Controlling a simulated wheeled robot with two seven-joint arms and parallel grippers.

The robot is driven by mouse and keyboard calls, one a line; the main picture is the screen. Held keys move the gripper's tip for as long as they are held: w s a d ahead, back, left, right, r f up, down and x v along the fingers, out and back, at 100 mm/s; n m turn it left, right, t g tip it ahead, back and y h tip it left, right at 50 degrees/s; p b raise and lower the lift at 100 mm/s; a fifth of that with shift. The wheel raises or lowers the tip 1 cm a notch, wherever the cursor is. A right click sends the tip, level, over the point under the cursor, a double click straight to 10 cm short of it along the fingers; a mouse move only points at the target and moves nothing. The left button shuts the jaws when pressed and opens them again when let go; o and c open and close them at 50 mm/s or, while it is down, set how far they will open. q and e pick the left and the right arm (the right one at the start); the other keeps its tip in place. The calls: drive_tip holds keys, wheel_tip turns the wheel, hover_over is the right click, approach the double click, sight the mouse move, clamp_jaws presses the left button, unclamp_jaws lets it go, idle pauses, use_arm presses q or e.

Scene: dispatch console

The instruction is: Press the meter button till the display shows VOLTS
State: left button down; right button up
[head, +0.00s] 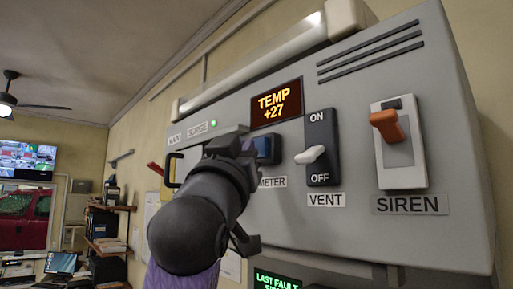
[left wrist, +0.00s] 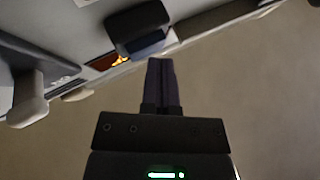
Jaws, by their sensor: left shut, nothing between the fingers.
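The display (head: 277,104) on the grey console reads TEMP +27 in orange. The meter button (head: 267,150) is a dark block with a blue face below the display, above a METER label (head: 272,182) that is partly hidden. My left gripper (head: 246,146) is shut and empty, just left of the button and covering part of its surroundings. In the left wrist view the shut fingers (left wrist: 161,64) point at the button (left wrist: 138,30), with their tips very close to its blue face. I cannot tell whether they touch. My right gripper is in neither view.
Right of the button are the VENT switch (head: 321,148), with its white lever, and the SIREN switch (head: 398,145), with an orange lever. A lower screen (head: 276,280) reads LAST FAULT.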

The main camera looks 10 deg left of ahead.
use_arm(q)
drive_tip(key=shift+w+d, duration=0.25)
drive_tip(key=shift+w, duration=0.05)
idle(0.4)
idle(0.3)
drive_tip(key=shift+s+a+b, duration=0.4)
drive_tip(key=shift+s+a, duration=0.1)
drive_tip(key=shift+s, duration=0.1)
drive_tip(key=s+a+b, duration=0.1)
drive_tip(key=s, duration=0.1)
drive_tip(key=s+a+b, duration=0.1)
drive_tip(key=s+a, duration=0.1)
idle(0.3)
drive_tip(key=shift+w+f, duration=0.1)
idle(0.3)
